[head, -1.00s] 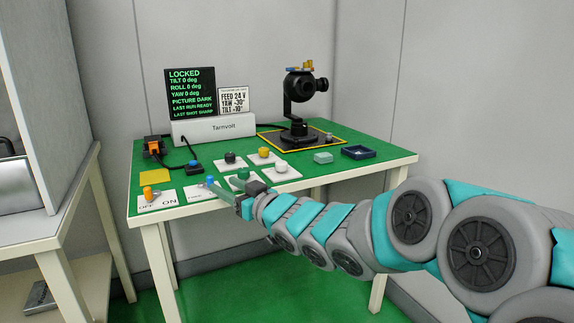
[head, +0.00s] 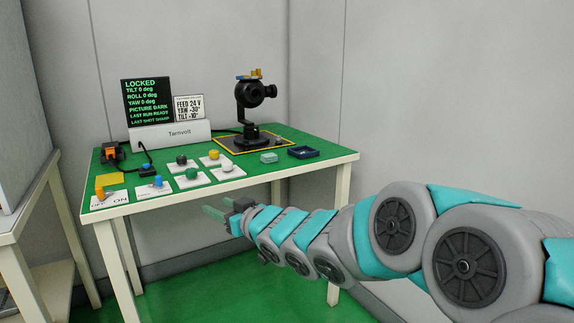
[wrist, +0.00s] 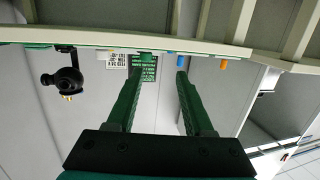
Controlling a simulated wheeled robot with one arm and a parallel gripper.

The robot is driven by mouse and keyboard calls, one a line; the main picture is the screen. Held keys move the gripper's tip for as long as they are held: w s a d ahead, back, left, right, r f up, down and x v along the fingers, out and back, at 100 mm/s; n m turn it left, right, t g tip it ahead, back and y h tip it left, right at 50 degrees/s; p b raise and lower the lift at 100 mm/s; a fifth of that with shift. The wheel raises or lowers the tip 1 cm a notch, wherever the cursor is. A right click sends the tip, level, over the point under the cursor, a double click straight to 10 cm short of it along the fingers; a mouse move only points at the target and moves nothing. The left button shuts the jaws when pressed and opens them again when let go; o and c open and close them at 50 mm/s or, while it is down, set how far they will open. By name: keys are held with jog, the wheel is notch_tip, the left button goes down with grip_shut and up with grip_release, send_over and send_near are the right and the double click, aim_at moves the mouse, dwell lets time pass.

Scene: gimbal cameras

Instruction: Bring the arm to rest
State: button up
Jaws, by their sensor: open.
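My gripper (head: 213,212) is in front of the green-topped table (head: 132,190), just below its front edge in the head view. Its two green fingers are apart with nothing between them, as the wrist view (wrist: 165,68) also shows. My arm stretches in from the right, roughly level, with a gap between the fingers and the table edge. The gimbal camera (head: 255,93) stands upright on a dark pad at the back of the table. The screen (head: 148,101) reads LOCKED, tilt, roll and yaw 0 deg, PICTURE DARK.
Several knobs and buttons line the table's front, among them an orange switch (head: 100,192) and a blue knob (head: 158,180). A pale bench (head: 22,240) stands at the left. Green floor is clear below.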

jog(key=s+d+f+m+g+h, duration=0.2)
jog(key=s+d+f+h, duration=0.2)
jog(key=d, duration=0.4)
jog(key=s+d+f+m+g+h, duration=0.1)
jog(key=s+d+f+m+h, duration=0.15)
jog(key=s+d+f, duration=0.4)
jog(key=s+d+f+m+g+h, duration=0.1)
jog(key=s+d+f+g+h, duration=0.2)
jog(key=d, duration=0.7)
jog(key=s+d+f+m+g, duration=0.1)
jog(key=s+g, duration=0.1)
jog(key=s, duration=0.7)
jog(key=s+d+f+m+g+h, duration=0.1)
jog(key=s+d+f+g, duration=0.1)
jog(key=s, duration=0.7)
jog(key=s+d+f+m+g+h, duration=0.1)
jog(key=s+d+g, duration=0.1)
jog(key=s, duration=0.7)
jog(key=shift+s+d+f+g, duration=0.2)
jog(key=shift+s+f+g, duration=0.1)
jog(key=shift+g, duration=0.5)
jog(key=shift+m, duration=0.25)
